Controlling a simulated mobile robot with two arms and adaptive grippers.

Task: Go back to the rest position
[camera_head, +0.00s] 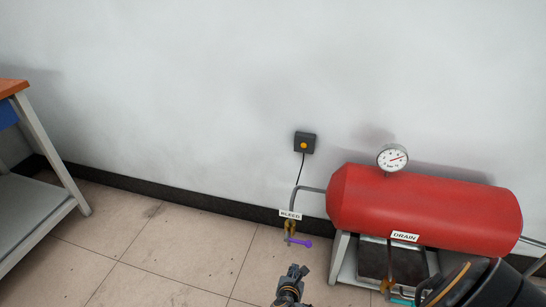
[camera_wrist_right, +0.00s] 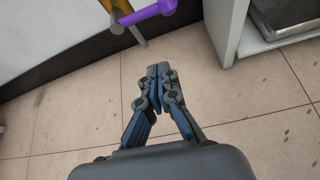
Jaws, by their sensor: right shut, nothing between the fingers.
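My right gripper (camera_head: 291,277) is shut and empty, low in the middle of the head view, in front of the red tank. In the right wrist view its fingers (camera_wrist_right: 159,72) meet at the tips over the tiled floor. A purple lever (camera_head: 300,242) on the brass bleed valve (camera_head: 290,228) lies just beyond the gripper, apart from it. The purple lever also shows at the top of the wrist view (camera_wrist_right: 150,13). My left gripper is not in view.
A red tank (camera_head: 430,208) with a gauge (camera_head: 392,157) stands on a grey stand (camera_head: 340,262) by the wall. A teal lever (camera_head: 402,300) shows below the DRAIN label (camera_head: 405,237). A workbench (camera_head: 62,180) stands at left. The floor between is clear.

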